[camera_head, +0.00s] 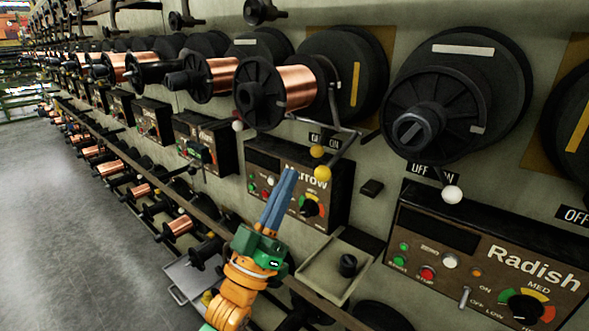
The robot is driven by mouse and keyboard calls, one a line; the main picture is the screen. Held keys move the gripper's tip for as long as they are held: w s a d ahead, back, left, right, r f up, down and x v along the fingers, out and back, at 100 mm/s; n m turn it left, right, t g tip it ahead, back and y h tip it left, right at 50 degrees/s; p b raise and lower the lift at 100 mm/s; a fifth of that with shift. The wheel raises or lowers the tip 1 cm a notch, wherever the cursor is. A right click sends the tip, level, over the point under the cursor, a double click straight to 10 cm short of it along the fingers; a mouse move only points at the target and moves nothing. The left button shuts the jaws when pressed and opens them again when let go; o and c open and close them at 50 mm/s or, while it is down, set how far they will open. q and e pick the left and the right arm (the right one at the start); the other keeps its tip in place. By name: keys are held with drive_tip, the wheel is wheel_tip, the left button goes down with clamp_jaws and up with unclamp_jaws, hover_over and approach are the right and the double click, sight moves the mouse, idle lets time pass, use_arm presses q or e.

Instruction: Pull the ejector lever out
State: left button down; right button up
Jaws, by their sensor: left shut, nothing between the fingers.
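My left gripper (290,172) reaches in from the lower middle on an orange arm. Its blue fingers are together, empty, and point up in front of the panel labelled with a name ending in "ROW" (345,195). Just right of and above the fingertips are two yellow balls (322,173) near a bent metal rod (342,147), below a copper spool (297,87). A white ball knob (452,194) sits under an OFF/ON label above the Radish panel. No label tells which of these is the ejector lever. My right gripper is not in view.
The Radish panel (490,262) stands at right, under a black spool holder (425,118) without copper. A grey tray (325,268) with a black knob juts out below the middle panel. A row of spools and panels recedes left. Grey floor (70,230) is open at left.

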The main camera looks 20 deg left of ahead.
use_arm(q)
wheel_tip(320, 180, down, 5)
drive_tip(key=s+b, duration=0.1)
drive_tip(key=s, duration=0.1)
drive_tip(key=shift+s+a+f+b, duration=0.2)
drive_tip(key=shift+s+a+b, duration=0.05)
drive_tip(key=shift+s+b, duration=0.15)
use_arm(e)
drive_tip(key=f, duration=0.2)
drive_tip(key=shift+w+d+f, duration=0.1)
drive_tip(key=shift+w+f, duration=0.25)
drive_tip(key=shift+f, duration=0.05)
